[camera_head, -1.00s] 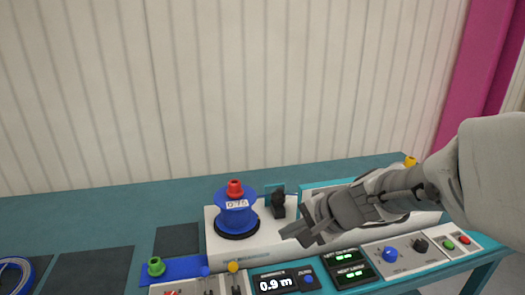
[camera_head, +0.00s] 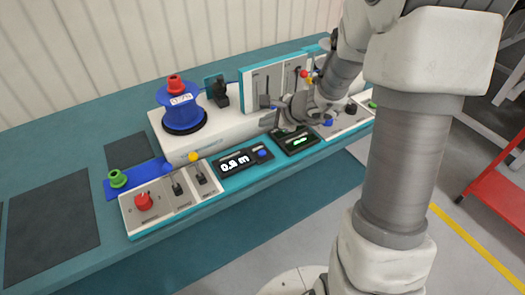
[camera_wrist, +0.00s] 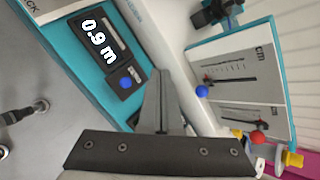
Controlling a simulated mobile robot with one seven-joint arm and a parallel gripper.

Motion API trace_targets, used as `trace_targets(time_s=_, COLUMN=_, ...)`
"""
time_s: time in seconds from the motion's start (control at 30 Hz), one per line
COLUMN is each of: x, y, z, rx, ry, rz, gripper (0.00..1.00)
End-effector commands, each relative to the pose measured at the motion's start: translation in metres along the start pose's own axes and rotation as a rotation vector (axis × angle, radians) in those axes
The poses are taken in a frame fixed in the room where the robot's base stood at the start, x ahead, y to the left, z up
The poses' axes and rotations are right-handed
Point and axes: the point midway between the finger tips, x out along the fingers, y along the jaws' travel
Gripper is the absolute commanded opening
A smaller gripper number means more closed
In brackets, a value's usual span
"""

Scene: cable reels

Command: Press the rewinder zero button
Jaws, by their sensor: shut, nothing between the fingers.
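The rewinder's black display unit (camera_head: 240,162) reads 0.9 m and sits on the front edge of the teal bench. Its round blue zero button (camera_head: 262,153) is beside the digits, at the right end of the unit. In the wrist view the button (camera_wrist: 126,83) is left of my fingers, near the end of the display (camera_wrist: 98,42). My gripper (camera_head: 268,119) is shut and empty, above the bench, behind and slightly right of the button. In the wrist view my closed fingers (camera_wrist: 161,80) point past the button and look apart from it.
A blue reel (camera_head: 182,108) with a red cap stands on the white machine behind. Left of the display are levers and a red knob (camera_head: 143,201). A second display (camera_head: 295,141) and an upright lever panel (camera_head: 262,85) are near my gripper. Dark mats (camera_head: 55,215) lie left.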

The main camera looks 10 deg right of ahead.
Motion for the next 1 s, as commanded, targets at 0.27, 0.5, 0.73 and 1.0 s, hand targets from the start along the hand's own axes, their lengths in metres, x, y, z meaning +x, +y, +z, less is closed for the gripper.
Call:
trace_targets(time_s=0.27, x=0.0, y=0.0, z=0.0, rx=0.002, ry=0.001, rz=0.0, gripper=0.0)
trace_targets(time_s=0.5, x=0.005, y=0.004, z=-0.004, rx=0.001, ry=0.001, rz=0.001, gripper=0.0)
trace_targets(time_s=0.73, x=0.022, y=0.017, z=-0.016, rx=0.002, ry=0.0, rz=0.001, gripper=0.0)
trace_targets(time_s=1.0, x=0.05, y=0.036, z=-0.036, rx=0.001, ry=0.0, rz=0.001, gripper=0.0)
